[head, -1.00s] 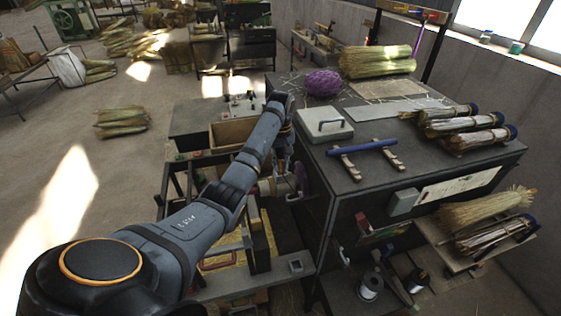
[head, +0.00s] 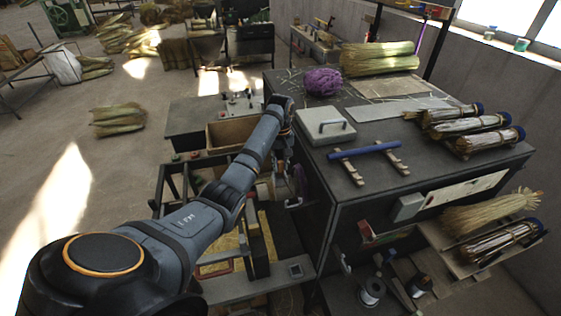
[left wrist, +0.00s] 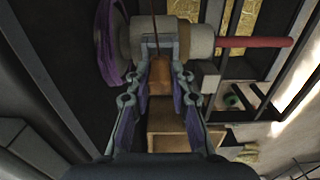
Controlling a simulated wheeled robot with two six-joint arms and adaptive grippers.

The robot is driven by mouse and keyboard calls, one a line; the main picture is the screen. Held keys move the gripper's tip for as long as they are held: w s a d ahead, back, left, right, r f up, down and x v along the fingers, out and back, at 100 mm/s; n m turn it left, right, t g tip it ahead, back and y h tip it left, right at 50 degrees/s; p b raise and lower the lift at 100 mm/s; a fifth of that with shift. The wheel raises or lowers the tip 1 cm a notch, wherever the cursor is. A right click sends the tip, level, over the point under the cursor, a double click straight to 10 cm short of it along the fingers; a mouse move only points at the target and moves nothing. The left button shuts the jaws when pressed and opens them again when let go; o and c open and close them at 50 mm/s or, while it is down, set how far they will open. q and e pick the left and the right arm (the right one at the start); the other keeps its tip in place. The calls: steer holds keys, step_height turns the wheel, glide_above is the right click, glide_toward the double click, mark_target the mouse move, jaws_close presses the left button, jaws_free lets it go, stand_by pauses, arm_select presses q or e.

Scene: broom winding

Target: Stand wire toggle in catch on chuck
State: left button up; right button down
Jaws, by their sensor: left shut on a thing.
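In the left wrist view my left gripper (left wrist: 160,58) is shut on a small brown toggle (left wrist: 160,80). A thin dark wire (left wrist: 155,22) runs up from between the fingertips. The pale, round chuck (left wrist: 190,39) lies just beyond the fingertips, with a purple wheel (left wrist: 113,45) on its left and a red bar (left wrist: 255,42) on its right. The catch cannot be made out clearly, and whether the toggle touches the chuck cannot be told. In the head view the left gripper hangs beside the bench, largely hidden by my arm. My right gripper is not in view.
The dark bench (head: 437,163) stands right of my arm. An open wooden box (head: 226,133) stands left of the wrist.

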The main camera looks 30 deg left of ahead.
arm_select(q)
steer(key=shift+w+a+f, duration=0.2)
steer(key=shift+a, duration=0.1)
steer(key=shift+s+d+r, duration=0.15)
steer(key=shift+s+d, duration=0.05)
steer(key=shift+d, duration=0.05)
steer(key=shift+a+f, duration=0.1)
steer(key=shift+f, duration=0.2)
steer(key=shift+w+f, duration=0.1)
steer(key=shift+f, duration=0.7)
steer(key=o, duration=0.9)
